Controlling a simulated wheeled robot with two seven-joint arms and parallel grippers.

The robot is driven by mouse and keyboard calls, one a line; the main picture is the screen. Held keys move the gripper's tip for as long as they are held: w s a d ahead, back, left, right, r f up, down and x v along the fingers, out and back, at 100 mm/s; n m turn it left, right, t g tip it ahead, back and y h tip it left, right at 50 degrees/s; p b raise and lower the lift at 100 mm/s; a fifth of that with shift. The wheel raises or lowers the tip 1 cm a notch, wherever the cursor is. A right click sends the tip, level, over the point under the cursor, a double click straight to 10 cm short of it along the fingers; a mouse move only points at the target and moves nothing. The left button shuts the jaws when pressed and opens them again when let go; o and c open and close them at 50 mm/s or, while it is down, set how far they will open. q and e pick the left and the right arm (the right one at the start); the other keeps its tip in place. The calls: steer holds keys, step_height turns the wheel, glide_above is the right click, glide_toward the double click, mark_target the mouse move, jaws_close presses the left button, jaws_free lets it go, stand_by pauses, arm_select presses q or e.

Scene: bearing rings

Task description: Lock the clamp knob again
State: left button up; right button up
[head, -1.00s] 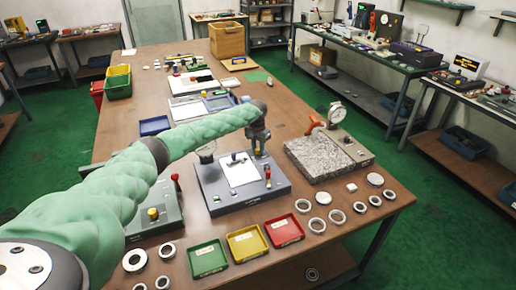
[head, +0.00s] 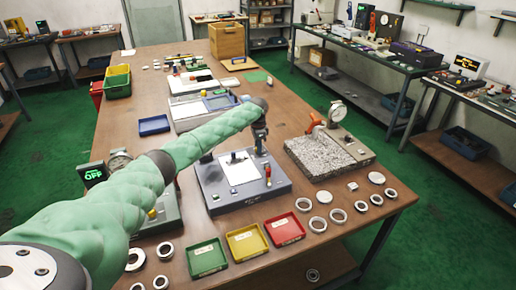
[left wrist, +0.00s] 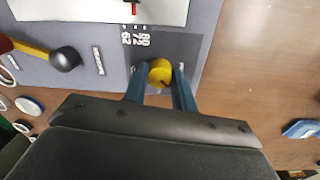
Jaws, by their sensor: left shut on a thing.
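The yellow clamp knob (left wrist: 159,73) sits at the edge of a grey-blue fixture base (head: 222,203). In the left wrist view, my left gripper (left wrist: 160,82) has its two blue fingers on either side of the knob, shut on it. A dark line shows on the knob's face. In the head view, my left gripper (head: 261,151) reaches down at the back right corner of the fixture, and the knob is hidden there. A white plate (head: 239,168) lies on the base, and a red-topped lever (head: 268,172) stands at its right. My right gripper is not in view.
A granite block (head: 318,160) with a dial gauge (head: 337,112) stands close to the right. Green (head: 207,258), yellow (head: 246,242) and red (head: 284,229) trays lie in front, with several metal rings around. A display reading OFF (head: 93,173) stands at the left.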

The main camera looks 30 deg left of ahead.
arm_select(q)
steer(key=shift+w+r+m, duration=0.1)
steer(key=shift+m, duration=0.9)
steer(key=shift+m+b, duration=0.3)
steer(key=shift+m, duration=0.6)
steer(key=m, duration=0.2)
steer(key=shift+m, duration=0.3)
steer(key=shift+m+b, duration=0.35)
steer(key=shift+m, duration=1.05)
steer(key=shift+r, duration=0.1)
steer(key=o, duration=0.9)
steer(key=shift+o, duration=0.4)
steer(key=shift+d, duration=0.1)
steer(key=shift+r, duration=0.1)
step_height(320, 180, up, 7)
steer(key=b, duration=0.2)
steer(key=shift+w+r+b, duration=0.1)
steer(key=shift+r+b, duration=0.1)
steer(key=shift+b, duration=0.2)
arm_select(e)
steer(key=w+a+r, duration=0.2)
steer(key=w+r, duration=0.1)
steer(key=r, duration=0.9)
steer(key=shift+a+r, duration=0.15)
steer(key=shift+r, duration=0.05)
